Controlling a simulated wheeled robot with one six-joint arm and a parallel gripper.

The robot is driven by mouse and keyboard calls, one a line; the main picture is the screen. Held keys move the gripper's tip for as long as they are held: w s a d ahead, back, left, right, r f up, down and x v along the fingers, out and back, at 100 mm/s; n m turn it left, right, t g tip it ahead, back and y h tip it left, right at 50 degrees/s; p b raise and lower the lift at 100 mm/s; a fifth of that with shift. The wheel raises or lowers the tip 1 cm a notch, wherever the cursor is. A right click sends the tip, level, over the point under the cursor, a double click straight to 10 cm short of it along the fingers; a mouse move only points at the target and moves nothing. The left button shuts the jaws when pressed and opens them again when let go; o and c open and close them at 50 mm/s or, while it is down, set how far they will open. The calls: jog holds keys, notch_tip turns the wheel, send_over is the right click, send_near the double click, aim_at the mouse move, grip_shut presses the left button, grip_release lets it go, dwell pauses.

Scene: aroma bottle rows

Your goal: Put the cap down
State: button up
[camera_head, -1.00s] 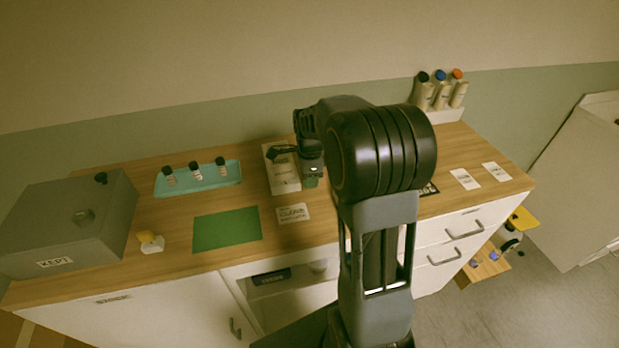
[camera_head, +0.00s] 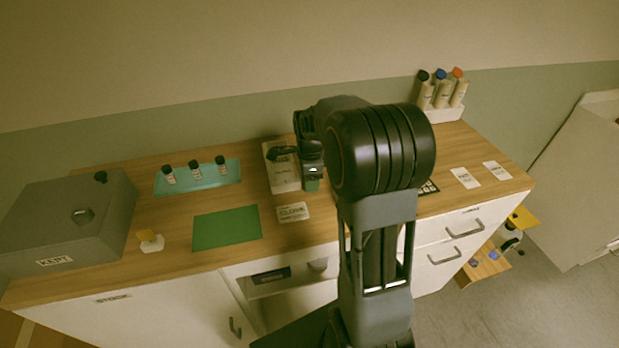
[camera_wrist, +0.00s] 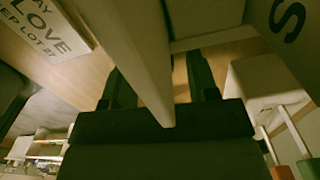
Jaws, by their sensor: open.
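I cannot make out a loose cap for certain in either view. My gripper (camera_head: 312,181) points down over the counter, beside the white printed sheet, partly hidden by my own arm in the head view. In the wrist view my gripper (camera_wrist: 160,78) has its two dark fingers apart, with a pale beige upright shape (camera_wrist: 145,50) showing between them. I cannot tell whether they touch it. Three small bottles (camera_head: 194,172) with black caps stand on a teal tray (camera_head: 232,180).
A green mat (camera_head: 227,228) and a small white label card (camera_head: 293,212) lie at the front. A white block with a yellow top (camera_head: 150,241) stands near the grey box. A rack with three bottles (camera_head: 441,92) stands at the back right. Two white cards (camera_head: 466,178) lie to the right.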

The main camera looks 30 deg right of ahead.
notch_tip(320, 180, up, 11)
jog(key=s+a+f+n+t, duration=0.1)
jog(key=s+a+n, duration=0.3)
jog(key=s+n, duration=0.4)
jog(key=s+a+f+n+t, duration=0.1)
jog(key=s+a+n+t, duration=0.2)
jog(key=n, duration=1)
jog(key=s+a, duration=0.2)
jog(key=s, duration=0.3)
jog(key=shift+a+f+n, duration=0.3)
jog(key=shift+f, duration=0.1)
jog(key=shift+c, duration=0.4)
